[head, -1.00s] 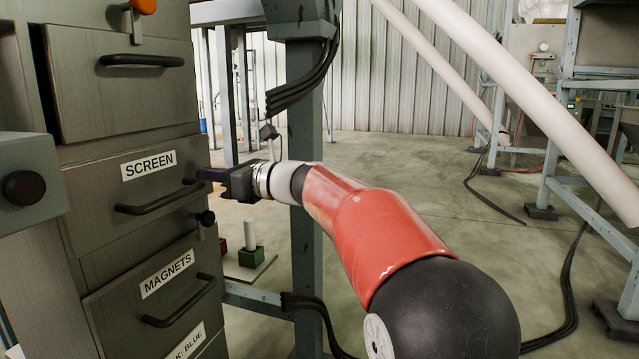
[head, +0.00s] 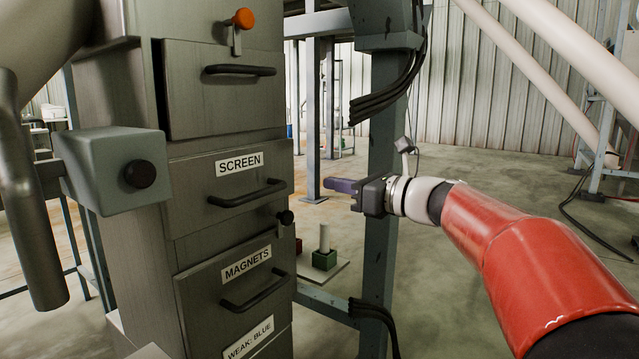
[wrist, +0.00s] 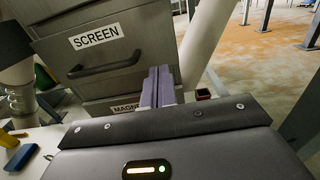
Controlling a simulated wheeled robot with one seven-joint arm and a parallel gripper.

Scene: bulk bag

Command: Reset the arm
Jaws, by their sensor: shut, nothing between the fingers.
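My gripper (head: 340,185) is shut and empty, held in the air to the right of the SCREEN drawer in the head view. Its purple fingers point left toward the cabinet, with a gap between them and the drawer handle (head: 248,193). In the wrist view the closed fingers (wrist: 157,88) lie together, just right of the SCREEN drawer (wrist: 85,55). My red arm reaches in from the lower right of the head view.
The cabinet (head: 225,130) has a top drawer standing slightly out, a SCREEN drawer and a MAGNETS drawer (head: 240,285). A grey box with a black knob (head: 140,174) sticks out at left. A steel post (head: 380,250) stands behind my gripper. Open floor (head: 480,160) lies to the right.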

